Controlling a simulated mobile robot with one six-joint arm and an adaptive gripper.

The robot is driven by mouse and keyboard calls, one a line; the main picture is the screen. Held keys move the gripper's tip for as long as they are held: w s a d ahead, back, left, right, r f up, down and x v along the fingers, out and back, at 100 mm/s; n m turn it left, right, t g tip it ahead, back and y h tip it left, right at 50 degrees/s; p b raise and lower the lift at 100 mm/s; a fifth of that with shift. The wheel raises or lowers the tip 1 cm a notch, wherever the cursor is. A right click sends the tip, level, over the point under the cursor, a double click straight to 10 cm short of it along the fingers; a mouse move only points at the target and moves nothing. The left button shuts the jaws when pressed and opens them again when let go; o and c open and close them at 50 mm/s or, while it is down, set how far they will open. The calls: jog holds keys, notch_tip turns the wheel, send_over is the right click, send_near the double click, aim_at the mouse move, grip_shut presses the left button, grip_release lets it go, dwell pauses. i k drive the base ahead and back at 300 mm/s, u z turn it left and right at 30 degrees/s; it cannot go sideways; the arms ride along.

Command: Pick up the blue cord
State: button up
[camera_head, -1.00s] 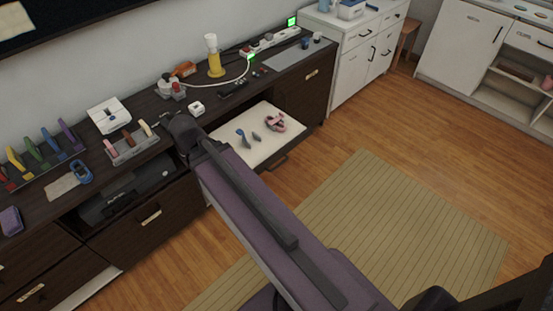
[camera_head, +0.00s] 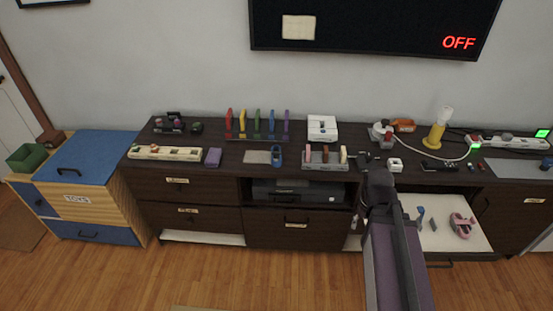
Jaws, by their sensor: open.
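A small blue looped item (camera_head: 278,156) lies on the dark cabinet top, beside a flat grey-beige pad (camera_head: 256,157); it looks like the blue cord, but it is too small to be sure. A blue upright piece (camera_head: 271,124) stands in the row of coloured pieces behind it. Another blue item (camera_head: 420,216) lies in the open drawer at right. My gripper (camera_head: 369,160) is at the cabinet's front edge, right of the looped item and apart from it. It is open, with nothing visible in it; my own arm partly hides it.
A holder with several upright pieces (camera_head: 325,166) stands between the looped item and my gripper. A white box (camera_head: 322,127) is behind it. A white plug block (camera_head: 396,165) is just right of my gripper. The open drawer (camera_head: 468,238) juts out at right.

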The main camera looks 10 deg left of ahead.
aim_at(276, 154)
jog(key=u, duration=0.25)
jog(key=k, duration=0.45)
jog(key=u, duration=0.95)
jog(key=k, duration=0.95)
jog(key=u, duration=0.75)
jog(key=i, duration=0.9)
jog(key=z, duration=0.4)
jog(key=i, duration=0.7)
jog(key=z, duration=1)
jog(key=i, duration=0.7)
jog(key=z, duration=0.35)
